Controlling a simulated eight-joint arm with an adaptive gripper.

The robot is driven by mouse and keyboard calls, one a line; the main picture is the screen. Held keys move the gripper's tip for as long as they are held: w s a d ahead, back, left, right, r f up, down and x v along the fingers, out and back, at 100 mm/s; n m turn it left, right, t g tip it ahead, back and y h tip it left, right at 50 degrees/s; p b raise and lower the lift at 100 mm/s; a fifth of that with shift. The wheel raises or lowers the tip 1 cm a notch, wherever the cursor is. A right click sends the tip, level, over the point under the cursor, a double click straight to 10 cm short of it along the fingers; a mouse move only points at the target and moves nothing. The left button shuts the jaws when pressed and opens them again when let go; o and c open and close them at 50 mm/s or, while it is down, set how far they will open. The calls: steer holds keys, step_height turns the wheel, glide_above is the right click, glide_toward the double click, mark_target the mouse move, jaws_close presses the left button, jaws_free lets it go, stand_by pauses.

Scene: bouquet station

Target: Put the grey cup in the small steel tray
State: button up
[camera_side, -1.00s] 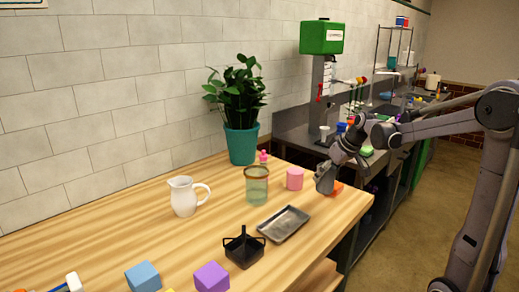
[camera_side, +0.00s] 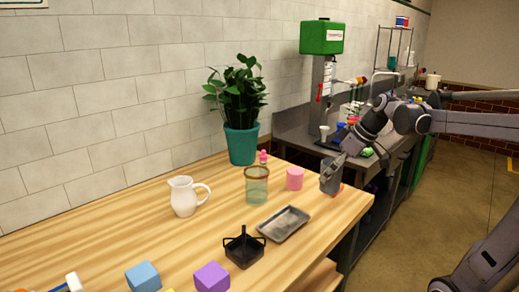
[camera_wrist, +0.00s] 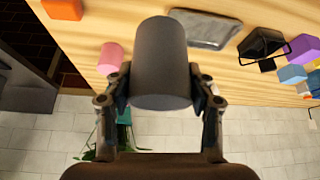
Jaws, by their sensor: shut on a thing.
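The grey cup (camera_side: 330,180) is upright at the right end of the wooden table in the side view. In the wrist view the cup (camera_wrist: 160,62) fills the middle, between my fingers. My gripper (camera_side: 338,163) is shut on it; both fingers press its sides in the wrist view (camera_wrist: 160,92). I cannot tell whether the cup's base touches the table. The small steel tray (camera_side: 284,224) lies flat and empty, left of and nearer than the cup. It also shows at the top of the wrist view (camera_wrist: 205,28).
A pink cylinder (camera_side: 295,179) and a green glass jar (camera_side: 257,186) stand left of the cup. An orange block (camera_wrist: 62,9) is close to it. A black caddy (camera_side: 244,250) sits left of the tray. A white pitcher (camera_side: 184,197) and a potted plant (camera_side: 241,142) stand farther left.

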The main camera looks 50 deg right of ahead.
steer(key=shift+w+a+f, duration=1.35)
steer(key=shift+a+f, duration=0.3)
steer(key=shift+f, duration=0.2)
steer(key=shift+w+a+f, duration=1.3)
steer(key=shift+a+f, duration=0.4)
steer(key=shift+f, duration=0.1)
steer(key=shift+w+a+f, duration=1.35)
steer(key=shift+a+f, duration=0.3)
steer(key=shift+f, duration=0.2)
steer(key=shift+f, duration=0.1)
steer(key=o, duration=1.3)
steer(key=shift+c, duration=0.2)
steer(key=v, duration=1.2)
steer(key=s+a+f+m+t+h, duration=0.1)
steer(key=s+a+f, duration=0.5)
steer(key=a, duration=0.4)
steer(key=shift+s+m, duration=0.4)
steer(key=shift+s, duration=0.5)
